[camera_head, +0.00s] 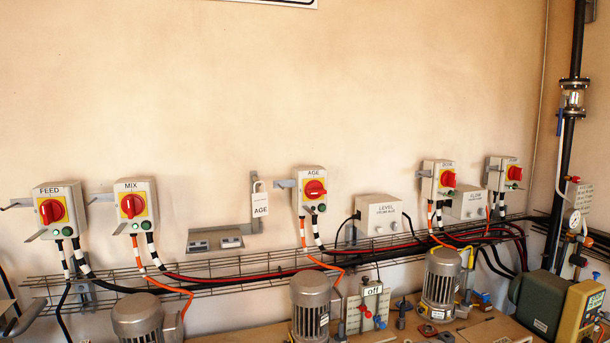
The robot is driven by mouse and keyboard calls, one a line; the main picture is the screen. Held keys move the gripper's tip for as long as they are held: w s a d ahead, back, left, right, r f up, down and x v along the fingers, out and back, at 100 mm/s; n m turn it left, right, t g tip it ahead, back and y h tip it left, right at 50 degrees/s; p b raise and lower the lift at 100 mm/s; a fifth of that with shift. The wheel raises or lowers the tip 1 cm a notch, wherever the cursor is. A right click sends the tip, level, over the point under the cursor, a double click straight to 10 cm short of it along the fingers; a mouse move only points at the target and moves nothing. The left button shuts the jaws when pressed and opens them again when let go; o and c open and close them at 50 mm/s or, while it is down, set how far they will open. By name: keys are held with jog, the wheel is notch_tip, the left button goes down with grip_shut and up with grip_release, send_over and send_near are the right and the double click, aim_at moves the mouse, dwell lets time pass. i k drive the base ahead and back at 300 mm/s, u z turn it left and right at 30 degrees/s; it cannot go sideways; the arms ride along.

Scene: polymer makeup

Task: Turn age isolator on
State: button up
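The AGE isolator (297,182) is a pale grey box on the wall, near the middle of the head camera view. On its front is a red rotary knob (315,189) on a yellow plate. The knob's handle appears to lie roughly sideways, but it is small in view. A green button and a dark one sit below it. A grey bracket sticks out from the box's left side. A padlock with a tag marked AGE (260,205) hangs on a wall bracket left of the box, apart from it. My gripper is not in view.
FEED (45,190) and MIX (125,188) isolators stand left; two more are right. A LEVEL box (385,216) is close on the right. Cables and a wire tray (225,282) run below. Motors (310,305) stand underneath.

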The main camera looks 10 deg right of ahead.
aim_at(314, 189)
jog(key=k, duration=0.55)
jog(key=u, duration=2.7)
jog(key=k, duration=1.2)
jog(key=z, duration=1.4)
jog(key=i, duration=1.05)
jog(key=z, duration=0.05)
